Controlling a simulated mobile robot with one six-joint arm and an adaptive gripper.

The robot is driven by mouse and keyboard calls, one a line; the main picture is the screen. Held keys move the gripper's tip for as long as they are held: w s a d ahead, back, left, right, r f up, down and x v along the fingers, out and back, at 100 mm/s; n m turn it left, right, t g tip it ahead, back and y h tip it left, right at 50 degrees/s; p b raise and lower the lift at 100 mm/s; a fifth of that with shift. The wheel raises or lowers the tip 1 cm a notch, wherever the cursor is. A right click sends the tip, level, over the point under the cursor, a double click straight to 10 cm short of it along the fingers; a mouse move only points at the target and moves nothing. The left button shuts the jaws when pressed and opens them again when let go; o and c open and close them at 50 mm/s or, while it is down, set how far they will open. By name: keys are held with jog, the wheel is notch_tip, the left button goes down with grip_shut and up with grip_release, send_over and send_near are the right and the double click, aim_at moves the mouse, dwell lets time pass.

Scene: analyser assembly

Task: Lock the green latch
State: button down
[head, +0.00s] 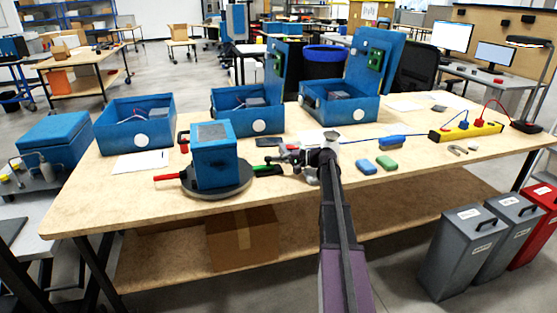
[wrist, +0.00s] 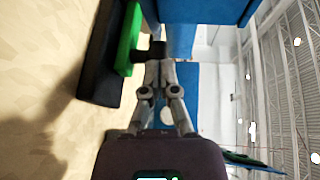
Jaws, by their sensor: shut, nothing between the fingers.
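The green latch (head: 265,169) is a bar sticking out at the right of the blue analyser box (head: 212,164), low down by the round dark base (head: 218,190). In the wrist view the green latch (wrist: 129,38) lies along a dark block, just left of my fingertips. My gripper (head: 284,156) is shut and empty, close to the latch on its right and far side. In the wrist view my gripper (wrist: 157,50) has its dark fingertips together near the latch; I cannot tell whether they touch it. A red latch (head: 168,177) sticks out at the left.
Open blue boxes (head: 340,106) stand along the back of the wooden table (head: 330,215). A blue block (head: 387,163) and a green block (head: 365,167) lie right of my arm. A yellow power strip (head: 466,132) is farther right. The front right tabletop is clear.

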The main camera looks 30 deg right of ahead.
jog(key=shift+a, duration=0.1)
jog(key=p+v, duration=0.2)
jog(key=v, duration=1.2)
jog(key=shift+s, duration=0.1)
dwell(0.5)
